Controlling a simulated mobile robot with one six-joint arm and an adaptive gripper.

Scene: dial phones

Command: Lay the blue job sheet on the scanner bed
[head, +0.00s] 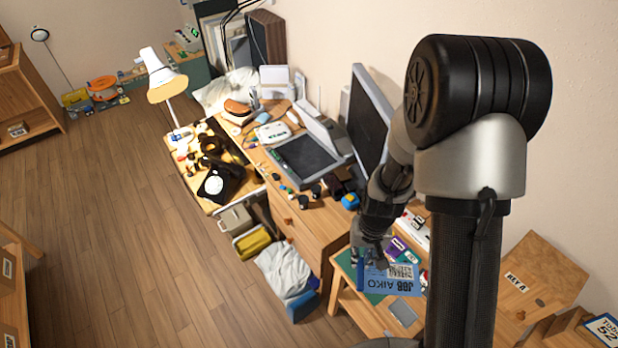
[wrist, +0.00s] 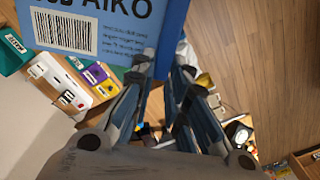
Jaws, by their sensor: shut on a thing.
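The blue job sheet (head: 392,279), printed with "JOB AIKO" and a barcode, is in my gripper (head: 374,258) above the small side table at the right. In the wrist view the sheet (wrist: 95,30) fills the upper left. My gripper's fingers (wrist: 163,62) are at its lower right edge, shut on it; the exact grip line is partly hidden. The scanner bed (head: 305,157), a dark flat pane in a light frame, is on the desk to the upper left, with its pale lid (head: 325,134) raised. Nothing shows lying on the pane.
The monitor (head: 369,112) stands behind the scanner, on the wall side. Purple and green labelled boxes (head: 399,246) stand behind the sheet.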

